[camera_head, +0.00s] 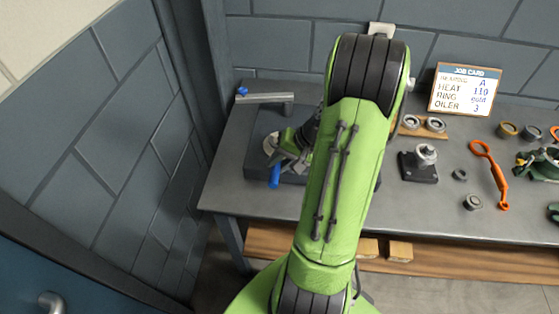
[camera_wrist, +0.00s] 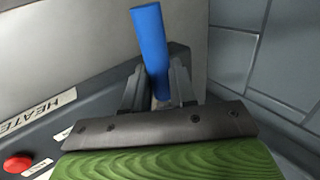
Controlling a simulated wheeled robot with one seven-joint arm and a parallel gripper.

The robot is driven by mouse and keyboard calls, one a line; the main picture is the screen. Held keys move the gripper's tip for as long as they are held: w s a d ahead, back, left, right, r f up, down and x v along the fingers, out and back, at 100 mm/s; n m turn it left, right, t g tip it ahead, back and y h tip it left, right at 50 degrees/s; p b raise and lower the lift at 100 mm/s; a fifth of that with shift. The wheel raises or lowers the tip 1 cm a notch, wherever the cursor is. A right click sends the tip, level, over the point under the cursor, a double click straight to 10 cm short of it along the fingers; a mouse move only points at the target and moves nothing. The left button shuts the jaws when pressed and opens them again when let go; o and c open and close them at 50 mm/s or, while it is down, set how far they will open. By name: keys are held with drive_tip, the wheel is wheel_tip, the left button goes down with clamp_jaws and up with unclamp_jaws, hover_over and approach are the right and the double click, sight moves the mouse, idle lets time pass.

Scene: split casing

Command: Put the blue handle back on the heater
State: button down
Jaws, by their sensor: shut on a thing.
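The blue handle (camera_head: 275,176) is a short blue cylinder in my gripper, over the left front of the heater. In the wrist view the handle (camera_wrist: 150,45) stands between the two grey fingers and sticks out beyond them, tilted slightly. My gripper (camera_head: 286,163) is shut on it. The fingers also show in the wrist view (camera_wrist: 158,92). The heater (camera_head: 257,150) is a dark grey block at the bench's left end. Its lettered panel (camera_wrist: 45,145) with a red button is at lower left in the wrist view. My arm hides the heater's right part.
A grey bar (camera_head: 268,98) with a blue end piece lies behind the gripper. A dark bearing block (camera_head: 420,168), several rings, an orange tool (camera_head: 492,175) and a job card (camera_head: 466,90) are to the right. A wall stands close at left. The bench's front left is clear.

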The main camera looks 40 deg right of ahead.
drive_tip(key=shift+f+b, duration=0.4)
drive_tip(key=shift+f, duration=0.35)
drive_tip(key=c, duration=0.8)
unclamp_jaws()
wheel_tip(320, 180, up, 11)
drive_tip(key=p, duration=0.9)
drive_tip(key=shift+f, duration=0.25)
